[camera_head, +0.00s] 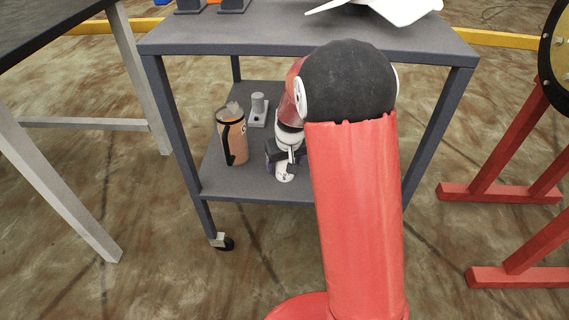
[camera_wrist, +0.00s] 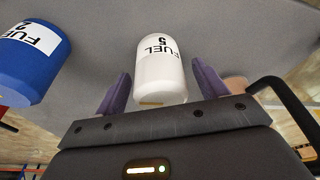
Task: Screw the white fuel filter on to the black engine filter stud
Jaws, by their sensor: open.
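The white fuel filter (camera_wrist: 159,65), marked "FUEL 5", is between the two purple fingers of my gripper (camera_wrist: 162,88) in the wrist view. The fingers are open, one on each side of it, with a gap visible on the left; contact on the right is unclear. In the head view a small white part of the filter (camera_head: 285,174) shows below my gripper (camera_head: 286,158), over the cart's lower shelf. A grey upright cylinder on a flat base (camera_head: 258,106) stands behind on that shelf; I cannot tell whether it is the stud.
A blue filter (camera_wrist: 30,60), marked "FUEL 2", is close on the left in the wrist view. A tan container with a black handle (camera_head: 233,140) stands left of my gripper. The cart's top (camera_head: 250,35) and legs enclose the shelf. Red stands (camera_head: 500,190) are at right.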

